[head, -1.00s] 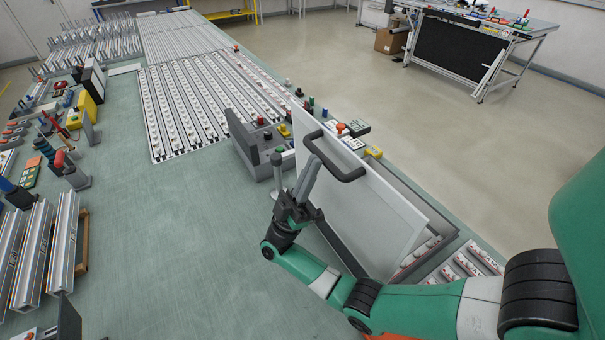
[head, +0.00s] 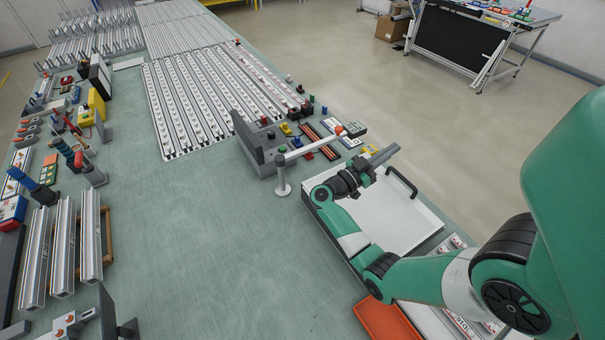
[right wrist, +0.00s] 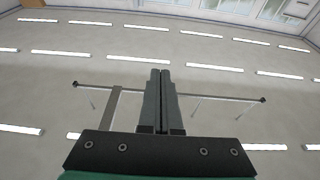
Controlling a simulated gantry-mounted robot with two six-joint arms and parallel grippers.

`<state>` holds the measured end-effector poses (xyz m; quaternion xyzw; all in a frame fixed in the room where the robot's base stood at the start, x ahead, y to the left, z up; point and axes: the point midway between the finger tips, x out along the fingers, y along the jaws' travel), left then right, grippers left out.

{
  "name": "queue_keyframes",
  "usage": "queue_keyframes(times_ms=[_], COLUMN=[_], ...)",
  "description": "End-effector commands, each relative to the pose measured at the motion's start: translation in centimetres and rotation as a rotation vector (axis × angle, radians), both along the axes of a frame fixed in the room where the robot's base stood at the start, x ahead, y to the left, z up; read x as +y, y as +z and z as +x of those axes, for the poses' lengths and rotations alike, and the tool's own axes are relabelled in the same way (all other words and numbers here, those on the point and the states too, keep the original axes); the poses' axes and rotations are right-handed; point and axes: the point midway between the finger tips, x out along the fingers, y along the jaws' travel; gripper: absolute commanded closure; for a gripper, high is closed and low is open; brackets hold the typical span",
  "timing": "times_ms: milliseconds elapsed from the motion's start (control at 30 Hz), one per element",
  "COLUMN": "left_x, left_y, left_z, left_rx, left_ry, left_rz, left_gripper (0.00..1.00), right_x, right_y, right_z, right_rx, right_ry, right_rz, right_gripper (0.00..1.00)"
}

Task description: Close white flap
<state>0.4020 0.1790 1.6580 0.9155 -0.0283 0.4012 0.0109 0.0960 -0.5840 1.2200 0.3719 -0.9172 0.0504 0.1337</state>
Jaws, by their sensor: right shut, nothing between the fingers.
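The white flap (head: 397,222) lies down flat, or nearly so, over its frame on the right side of the bench in the head view. Its black handle (head: 402,182) stands at the far edge. My right gripper (head: 391,153) is just above the flap's far part, near the handle, with its fingers pointing up and right. Its fingers (right wrist: 161,88) are shut together and empty in the right wrist view, which shows mostly ceiling. My right arm hides part of the flap's left edge. My left gripper is not in view.
A grey metal post with a bar (head: 282,178) stands left of the flap, by a grey bracket (head: 258,150). An orange tray (head: 387,320) lies in front. Aluminium profiles (head: 63,245) and tools stand at left. The bench middle is clear.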

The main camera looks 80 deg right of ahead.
Motion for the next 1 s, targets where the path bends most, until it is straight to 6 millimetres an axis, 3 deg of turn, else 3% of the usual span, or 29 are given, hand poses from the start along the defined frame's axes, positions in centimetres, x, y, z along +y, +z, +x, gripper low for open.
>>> queue_keyframes(times_ms=[33, 100, 500, 700, 1000], left_x=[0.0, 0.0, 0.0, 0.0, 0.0], left_y=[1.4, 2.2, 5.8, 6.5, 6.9], left_z=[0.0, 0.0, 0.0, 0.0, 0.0], left_rx=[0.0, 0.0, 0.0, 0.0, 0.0], left_ry=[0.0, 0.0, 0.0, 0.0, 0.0], left_rz=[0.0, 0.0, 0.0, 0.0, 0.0], left_gripper=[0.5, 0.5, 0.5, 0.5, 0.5], right_x=[-0.8, -1.9, -6.8, -8.0, -8.8], right_y=[-0.1, -1.3, -10.0, -14.1, -17.5], right_z=[-1.0, -2.1, -7.1, -8.3, -9.0], right_rx=[-0.03, -0.077, -0.342, -0.444, -0.527], right_ry=[-0.006, -0.005, -0.005, -0.003, -0.001], right_rz=[0.034, 0.08, 0.336, 0.435, 0.515], right_gripper=[1.0, 1.0, 1.0, 1.0, 1.0])
